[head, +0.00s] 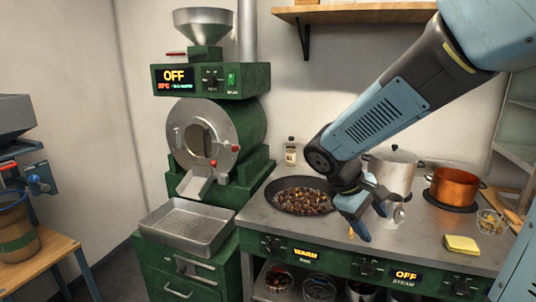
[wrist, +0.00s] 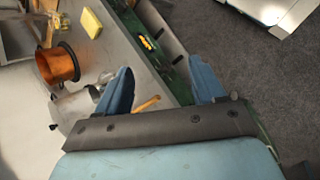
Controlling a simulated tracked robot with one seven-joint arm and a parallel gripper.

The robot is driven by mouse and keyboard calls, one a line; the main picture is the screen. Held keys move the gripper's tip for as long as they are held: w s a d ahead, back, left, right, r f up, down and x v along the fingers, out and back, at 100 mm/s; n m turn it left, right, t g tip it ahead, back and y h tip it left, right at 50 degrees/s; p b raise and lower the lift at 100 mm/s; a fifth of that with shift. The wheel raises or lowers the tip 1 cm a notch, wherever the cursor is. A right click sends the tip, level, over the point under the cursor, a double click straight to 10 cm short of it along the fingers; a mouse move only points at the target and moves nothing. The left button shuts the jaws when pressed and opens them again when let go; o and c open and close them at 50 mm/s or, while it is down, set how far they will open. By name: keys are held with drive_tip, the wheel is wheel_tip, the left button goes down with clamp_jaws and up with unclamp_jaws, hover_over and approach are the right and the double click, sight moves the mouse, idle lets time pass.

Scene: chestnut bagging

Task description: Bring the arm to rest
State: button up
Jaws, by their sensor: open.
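My arm (head: 380,118) reaches in from the upper right of the head view and bends down over the stove. My gripper (head: 370,214) hangs above the counter, just right of the pan of chestnuts (head: 302,196). In the wrist view my gripper (wrist: 160,92) has its two blue fingers spread wide apart. Nothing is held between them. An orange-handled utensil (wrist: 146,104) shows beyond the fingers, lower down at the counter's front edge. I cannot tell its exact gap from the fingers.
A silver pot (head: 393,168) stands close behind my gripper, with a copper pot (head: 453,186) to its right. A yellow sponge (head: 462,244) lies at the front right. The green roaster (head: 215,135) and its perforated tray (head: 188,226) stand left. A wall shelf (head: 350,12) is above.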

drive_tip(key=s+r+m+t+y, duration=0.5)
drive_tip(key=s+r+m+y, duration=0.1)
drive_tip(key=s+r, duration=0.3)
drive_tip(key=shift+s+r+m+y, duration=0.3)
drive_tip(key=shift+s+r+m, duration=0.05)
drive_tip(key=shift+s+m, duration=0.2)
